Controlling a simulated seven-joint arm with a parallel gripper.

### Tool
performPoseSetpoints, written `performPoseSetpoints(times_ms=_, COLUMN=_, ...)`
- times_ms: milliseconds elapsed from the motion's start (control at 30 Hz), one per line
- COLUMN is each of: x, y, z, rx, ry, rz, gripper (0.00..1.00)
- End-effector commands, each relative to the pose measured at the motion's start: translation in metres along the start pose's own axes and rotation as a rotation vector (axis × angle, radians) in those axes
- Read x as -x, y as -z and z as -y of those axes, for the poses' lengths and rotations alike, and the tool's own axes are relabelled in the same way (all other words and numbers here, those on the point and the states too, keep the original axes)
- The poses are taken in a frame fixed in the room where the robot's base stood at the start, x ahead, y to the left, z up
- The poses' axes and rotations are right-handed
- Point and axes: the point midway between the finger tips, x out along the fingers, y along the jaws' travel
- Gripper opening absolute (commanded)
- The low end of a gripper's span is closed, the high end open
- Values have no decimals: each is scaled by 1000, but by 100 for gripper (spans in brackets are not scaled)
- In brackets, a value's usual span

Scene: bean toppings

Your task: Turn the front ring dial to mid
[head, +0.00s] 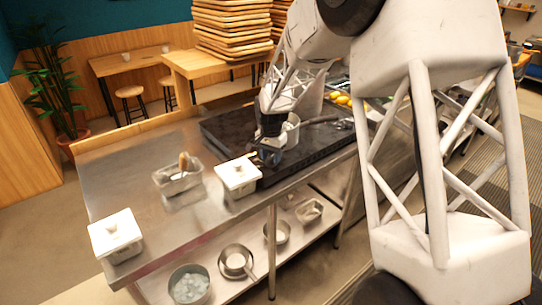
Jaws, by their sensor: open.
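My gripper (268,157) is at the left front part of a black cooktop (222,128), low over its surface and just right of a white lidded container (238,176). It is small and dark against the black top, and its jaws are open. No ring dial can be made out; the gripper and arm cover part of the cooktop's front, and any dial there is too small or hidden. Whether the gripper touches anything cannot be told.
A metal container (178,180) with a utensil and another white lidded container (115,236) stand on the steel counter (125,173). Pots (189,284) sit on the shelf below. Stacked wooden trays (232,28) rise behind. The counter's left back is clear.

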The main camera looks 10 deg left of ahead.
Motion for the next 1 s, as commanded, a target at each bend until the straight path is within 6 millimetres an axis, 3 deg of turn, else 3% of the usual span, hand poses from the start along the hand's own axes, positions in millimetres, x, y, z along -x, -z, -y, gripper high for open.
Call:
performPoseSetpoints(times_ms=200, x=0, y=0, z=0, rx=0, ry=0, rz=0, gripper=41)
performPoseSetpoints(times_ms=467, x=0, y=0, z=0, rx=0, ry=0, rz=0, gripper=1)
performPoseSetpoints(times_ms=1000, x=1, y=0, z=0, rx=92, ry=0, rz=-1, gripper=0)
